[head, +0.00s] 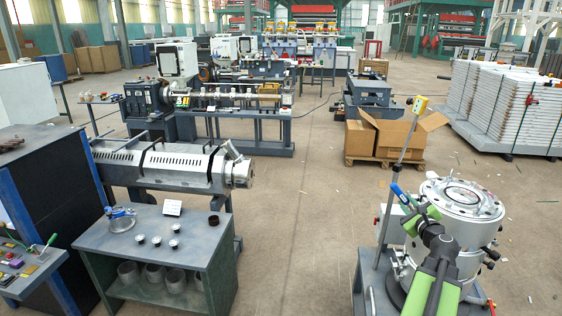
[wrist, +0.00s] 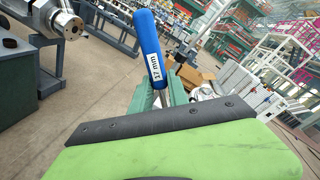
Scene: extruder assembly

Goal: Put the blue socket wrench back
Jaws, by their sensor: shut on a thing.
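The blue socket wrench (wrist: 147,45) has a blue handle with a white "17 mm" label and a thin metal shaft. My gripper (wrist: 161,98) is shut on its shaft, and the handle sticks up beyond the jaws. In the head view the wrench's blue handle (head: 397,191) shows at the tip of my green and black gripper (head: 416,213), at the lower right, in front of the metal vessel. The wrench's lower end is hidden by the gripper in both views.
A round metal vessel (head: 457,213) with a thin pole (head: 395,170) stands beside my arm.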

